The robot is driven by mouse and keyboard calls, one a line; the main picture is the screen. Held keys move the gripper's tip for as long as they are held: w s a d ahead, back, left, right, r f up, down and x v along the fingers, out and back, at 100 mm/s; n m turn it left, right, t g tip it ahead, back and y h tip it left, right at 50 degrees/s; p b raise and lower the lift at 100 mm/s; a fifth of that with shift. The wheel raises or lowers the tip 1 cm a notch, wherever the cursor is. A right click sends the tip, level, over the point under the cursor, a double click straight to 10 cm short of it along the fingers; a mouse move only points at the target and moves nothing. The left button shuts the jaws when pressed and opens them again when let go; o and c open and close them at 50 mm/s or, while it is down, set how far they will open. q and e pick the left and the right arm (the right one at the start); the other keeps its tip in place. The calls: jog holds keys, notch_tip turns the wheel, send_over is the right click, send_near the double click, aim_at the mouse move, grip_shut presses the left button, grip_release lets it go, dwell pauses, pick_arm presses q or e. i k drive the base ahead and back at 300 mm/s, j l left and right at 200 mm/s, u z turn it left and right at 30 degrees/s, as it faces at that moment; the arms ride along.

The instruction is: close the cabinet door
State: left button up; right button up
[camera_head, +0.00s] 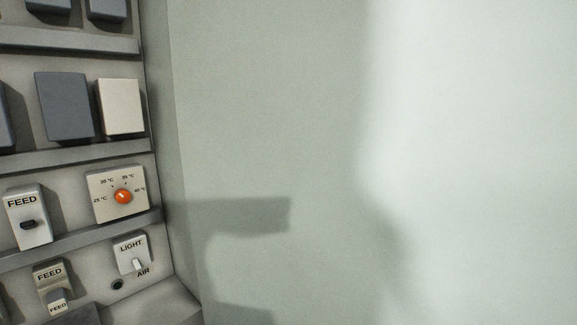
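A large flat pale grey-green surface (270,120) fills the middle and right of the head view. I cannot tell whether it is the cabinet door or a wall. No handle, hinge or door gap shows on it. Dark shadows with straight edges fall on its lower left part, and its right side is brightly lit. Neither of my grippers is in view.
A grey control panel (75,205) stands at the left edge. It carries an orange temperature dial (123,197), a FEED switch box (29,217), a LIGHT switch (132,254) and several blank grey and cream blocks. Its ledges stick out.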

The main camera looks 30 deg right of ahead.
aim_at(344, 161)
jog(key=k+l+u, duration=0.3)
jog(key=l, duration=0.25)
jog(key=k+l+u, duration=0.3)
jog(key=k+l, duration=0.15)
jog(key=l+u, duration=0.25)
jog(key=l, duration=0.5)
jog(key=k+l+u, duration=0.1)
jog(key=l+u, duration=0.2)
jog(key=l, duration=0.45)
